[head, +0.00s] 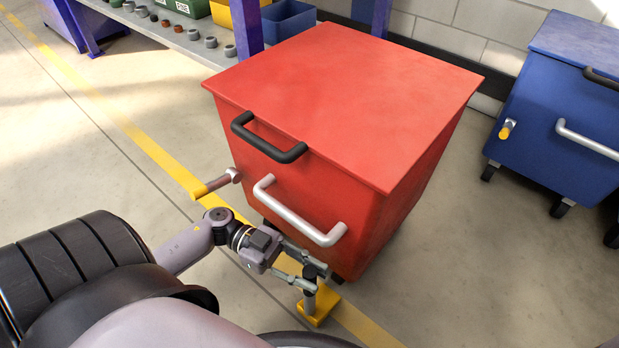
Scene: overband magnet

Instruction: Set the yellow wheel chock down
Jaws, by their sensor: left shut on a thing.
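The yellow wheel chock (320,308) is at the lower middle of the head view, below the front right corner of the red wheeled bin (345,95). An upright post rises from its flat yellow base. My left gripper (309,279) is shut on that post, and its fingers hide part of it. The chock looks upright and low, close to the floor by a dark wheel of the bin; I cannot tell whether its base touches the floor. My right gripper is not in view.
The red bin has a black lid handle (268,140), a silver front bar (298,212) and a yellow-tipped lever (215,184). A blue bin (560,110) stands at the right. A shelf with small parts (170,30) is behind. Floor right of the chock is clear.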

